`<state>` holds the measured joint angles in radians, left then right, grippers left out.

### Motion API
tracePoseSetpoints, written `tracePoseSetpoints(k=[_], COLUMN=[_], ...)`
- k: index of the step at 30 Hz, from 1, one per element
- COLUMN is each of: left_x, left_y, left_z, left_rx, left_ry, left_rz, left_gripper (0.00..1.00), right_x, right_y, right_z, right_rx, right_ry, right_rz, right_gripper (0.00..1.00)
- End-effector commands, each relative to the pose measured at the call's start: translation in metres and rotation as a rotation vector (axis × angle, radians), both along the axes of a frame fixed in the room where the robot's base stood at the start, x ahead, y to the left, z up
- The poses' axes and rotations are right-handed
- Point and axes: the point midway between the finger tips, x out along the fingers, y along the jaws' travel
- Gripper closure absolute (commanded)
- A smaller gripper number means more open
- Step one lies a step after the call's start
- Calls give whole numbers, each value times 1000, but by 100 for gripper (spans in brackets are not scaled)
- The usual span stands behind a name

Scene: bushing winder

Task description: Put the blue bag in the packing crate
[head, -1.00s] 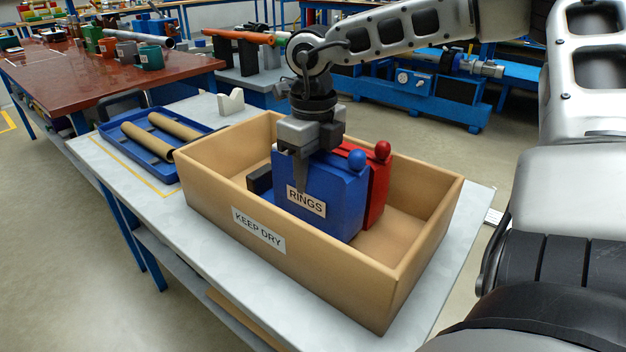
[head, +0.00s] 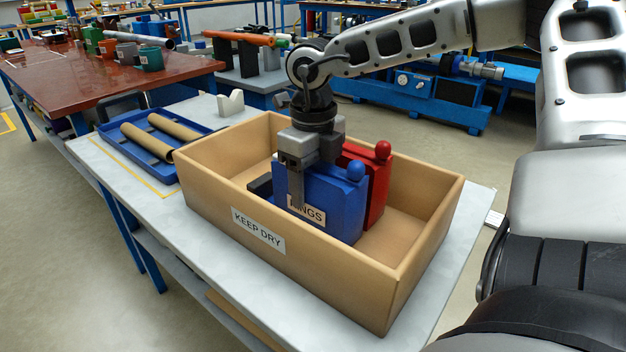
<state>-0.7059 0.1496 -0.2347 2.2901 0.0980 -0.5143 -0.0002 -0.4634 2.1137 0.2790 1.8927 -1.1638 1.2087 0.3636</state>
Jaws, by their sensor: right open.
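The blue bag (head: 338,207), with a RINGS label and a blue knob on top, stands upright inside the open packing crate (head: 215,213), whose front reads KEEP DRY. A red bag (head: 377,188) with a red knob stands right behind it in the crate. My right gripper (head: 298,200) reaches down into the crate at the left part of the blue bag. It is open, with one finger in front of the bag's face, covering the start of the label. The other finger is hidden. My left gripper is not in view.
A small dark block (head: 261,186) lies in the crate left of the blue bag. A blue tray (head: 118,131) with cardboard tubes and a white tape dispenser (head: 230,104) share the grey table. The crate's right end has free floor.

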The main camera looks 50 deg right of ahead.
Motion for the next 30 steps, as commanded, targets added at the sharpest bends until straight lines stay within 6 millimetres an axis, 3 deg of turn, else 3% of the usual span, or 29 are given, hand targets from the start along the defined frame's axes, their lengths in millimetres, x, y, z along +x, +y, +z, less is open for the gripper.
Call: tracePoseSetpoints(k=[5,18,24,30], left_x=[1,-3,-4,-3], left_y=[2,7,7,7], left_z=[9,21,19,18], left_rx=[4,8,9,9], left_ry=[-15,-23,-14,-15], left_rz=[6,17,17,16], left_gripper=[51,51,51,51], right_x=[1,1,0,0], right_y=[0,0,0,0], right_z=[16,105,121,123], right_rx=[-1,-3,-1,-1], right_ry=[-4,-2,-1,0], right_rz=[-1,0,2,2], right_gripper=[38,38,38,38])
